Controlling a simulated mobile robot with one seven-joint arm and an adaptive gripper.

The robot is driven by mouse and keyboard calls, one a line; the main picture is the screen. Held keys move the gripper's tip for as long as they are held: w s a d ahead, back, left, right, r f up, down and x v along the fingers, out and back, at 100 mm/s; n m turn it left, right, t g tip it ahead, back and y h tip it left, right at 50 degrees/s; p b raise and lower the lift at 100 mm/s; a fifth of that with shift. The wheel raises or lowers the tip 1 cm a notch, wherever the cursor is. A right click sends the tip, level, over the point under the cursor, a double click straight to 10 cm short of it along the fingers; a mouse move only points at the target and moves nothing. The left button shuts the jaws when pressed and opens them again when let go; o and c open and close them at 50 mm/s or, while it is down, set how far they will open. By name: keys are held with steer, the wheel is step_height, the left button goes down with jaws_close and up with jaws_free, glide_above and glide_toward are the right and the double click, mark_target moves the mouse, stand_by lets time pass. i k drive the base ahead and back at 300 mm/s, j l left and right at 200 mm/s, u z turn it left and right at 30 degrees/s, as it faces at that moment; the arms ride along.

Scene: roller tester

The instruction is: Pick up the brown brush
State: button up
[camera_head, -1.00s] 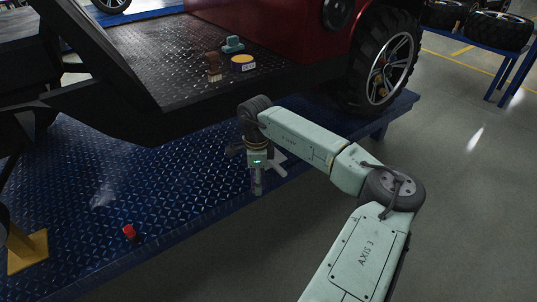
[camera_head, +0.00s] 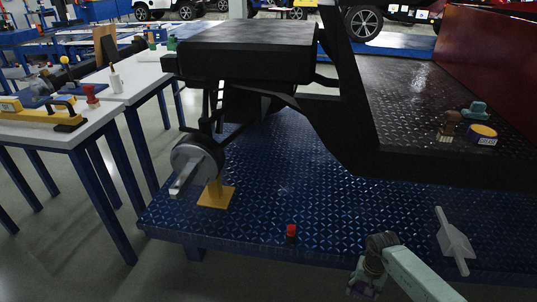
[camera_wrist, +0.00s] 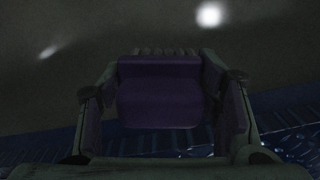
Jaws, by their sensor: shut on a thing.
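The brown brush (camera_head: 448,125) stands on the black tread plate in the head view, with pale bristles at its bottom.
The blue platform (camera_head: 330,190) carries a red button-like object (camera_head: 291,232), a grey flat-bladed tool (camera_head: 453,240) and a yellow stand (camera_head: 215,194). A black vehicle frame rises over it. White workbenches (camera_head: 100,109) with tools stand left. Grey floor is free at front left.

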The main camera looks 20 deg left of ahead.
mark_target(445, 133)
steer(key=l+u, duration=0.1)
steer(key=u, duration=1.15)
steer(key=l+u, duration=0.2)
steer(key=u, duration=0.15)
steer(key=l+u, duration=0.9)
steer(key=l, duration=0.15)
steer(key=k+l+u, duration=0.2)
steer(key=l, duration=0.2)
